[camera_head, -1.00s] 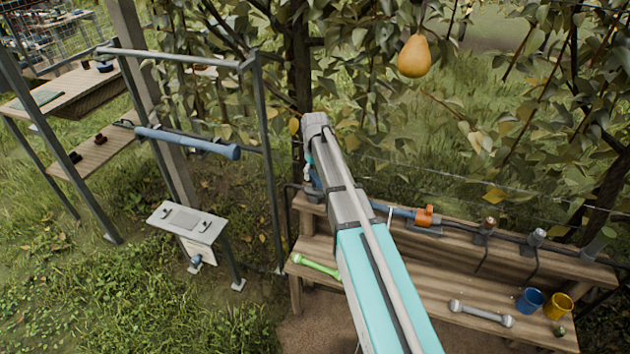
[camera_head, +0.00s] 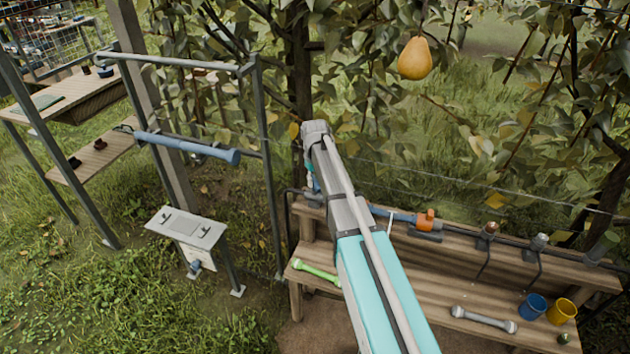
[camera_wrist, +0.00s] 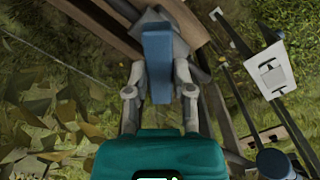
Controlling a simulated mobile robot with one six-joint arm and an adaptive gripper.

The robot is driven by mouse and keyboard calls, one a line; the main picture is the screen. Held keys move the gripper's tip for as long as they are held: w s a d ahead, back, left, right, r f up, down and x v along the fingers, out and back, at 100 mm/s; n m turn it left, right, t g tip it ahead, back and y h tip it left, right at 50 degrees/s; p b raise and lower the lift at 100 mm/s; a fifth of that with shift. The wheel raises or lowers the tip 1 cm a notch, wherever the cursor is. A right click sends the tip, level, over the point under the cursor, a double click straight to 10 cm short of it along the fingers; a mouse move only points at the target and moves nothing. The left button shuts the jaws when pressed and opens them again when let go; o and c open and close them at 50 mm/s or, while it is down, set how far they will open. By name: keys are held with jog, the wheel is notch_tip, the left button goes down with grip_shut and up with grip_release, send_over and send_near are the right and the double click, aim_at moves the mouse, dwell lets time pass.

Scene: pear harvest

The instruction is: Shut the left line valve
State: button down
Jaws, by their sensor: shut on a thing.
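A blue lever (camera_wrist: 157,60), which looks like the left line valve's handle, stands between the fingers of my gripper (camera_wrist: 159,78) in the wrist view. The gripper is shut on it. Behind the lever is a grey fitting (camera_wrist: 150,18) at the wooden bench. In the head view my arm reaches to the left end of the bench's back ledge and covers most of the valve, so the lever's angle to its pipe cannot be told there. Another valve with an orange handle (camera_head: 426,219) sits farther right on the line, beside a blue pipe section (camera_head: 392,214).
A metal frame (camera_head: 267,165) with a blue bar (camera_head: 187,147) stands left. A pear (camera_head: 415,59) hangs above.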

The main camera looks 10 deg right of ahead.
jog(key=shift+m, duration=0.4)
jog(key=m, duration=0.4)
jog(key=shift+m, duration=2.3)
jog(key=shift+c, duration=2.4)
grip_release()
jog(key=shift+n, duration=0.3)
